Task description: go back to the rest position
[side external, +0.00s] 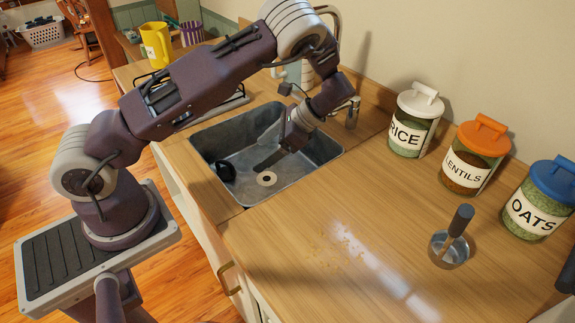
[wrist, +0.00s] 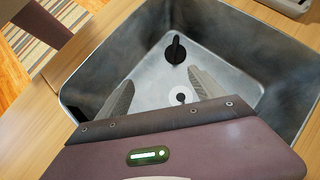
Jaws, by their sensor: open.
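My gripper (side external: 262,152) reaches down into the metal sink (side external: 305,172), with its fingers over the basin. In the wrist view my gripper (wrist: 160,77) shows two grey fingers spread apart with nothing between them. A small black object (side external: 225,171) lies on the sink floor, apart from the fingers. It also shows in the wrist view (wrist: 175,50), beyond the fingertips. The pale round drain (side external: 267,179) is in the sink floor near the fingers. My arm stretches from its base at the left across to the sink.
A tap (side external: 352,112) stands behind the sink. Jars of rice (side external: 410,125), lentils (side external: 472,160) and oats (side external: 537,205) line the wall. A metal cup with a dark-handled tool (side external: 450,250) stands on the counter (side external: 300,265). A yellow mug (side external: 155,45) is behind my arm.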

